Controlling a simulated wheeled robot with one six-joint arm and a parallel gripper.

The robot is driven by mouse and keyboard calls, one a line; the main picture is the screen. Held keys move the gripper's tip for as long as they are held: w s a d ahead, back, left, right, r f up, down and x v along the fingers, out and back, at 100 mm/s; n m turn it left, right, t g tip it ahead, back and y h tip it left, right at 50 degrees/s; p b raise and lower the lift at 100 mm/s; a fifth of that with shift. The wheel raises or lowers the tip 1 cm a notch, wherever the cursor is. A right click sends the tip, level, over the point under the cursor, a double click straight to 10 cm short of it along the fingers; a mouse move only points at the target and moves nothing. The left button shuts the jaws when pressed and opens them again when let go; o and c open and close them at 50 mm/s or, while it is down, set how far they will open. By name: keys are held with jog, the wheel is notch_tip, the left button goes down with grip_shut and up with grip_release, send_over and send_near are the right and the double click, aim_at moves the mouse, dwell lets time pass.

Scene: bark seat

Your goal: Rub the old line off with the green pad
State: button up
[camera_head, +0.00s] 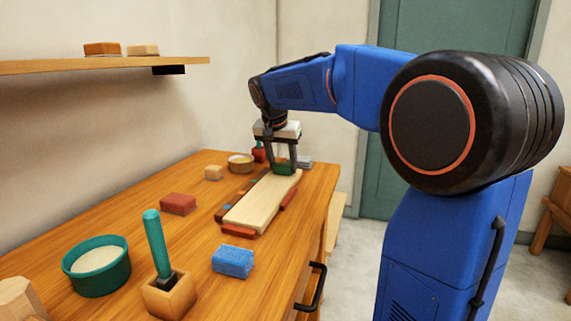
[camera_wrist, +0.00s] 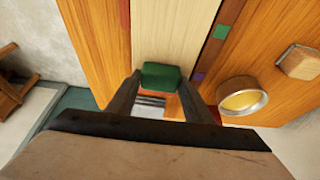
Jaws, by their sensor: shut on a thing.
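My gripper (camera_head: 284,170) is shut on the green pad (camera_head: 281,168), over the far end of a pale wooden board (camera_head: 258,204). The wrist view shows the pad (camera_wrist: 160,76) held between the two fingers, with the board (camera_wrist: 172,28) running away beyond it. The pad is at the board's end; I cannot tell whether it presses on the surface or sits just above. No line shows clearly on the visible part of the board, and the part under the pad is hidden.
Red blocks (camera_head: 238,231) and a strip of coloured pieces (camera_head: 228,208) edge the board. A blue sponge (camera_head: 233,261), teal bowl (camera_head: 97,268), green-handled tool (camera_head: 156,243) and dark red block (camera_head: 178,204) stand nearer. A small bowl (camera_head: 241,163) is beside the board's far end.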

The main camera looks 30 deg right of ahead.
jog(key=shift+w+a, duration=0.6)
jog(key=shift+s+d+r, duration=0.1)
jog(key=shift+s+d, duration=0.95)
jog(key=shift+d, duration=0.05)
jog(key=shift+r, duration=3.05)
jog(key=shift+f, duration=0.2)
jog(key=shift+f, duration=2.35)
jog(key=shift+f, duration=0.6)
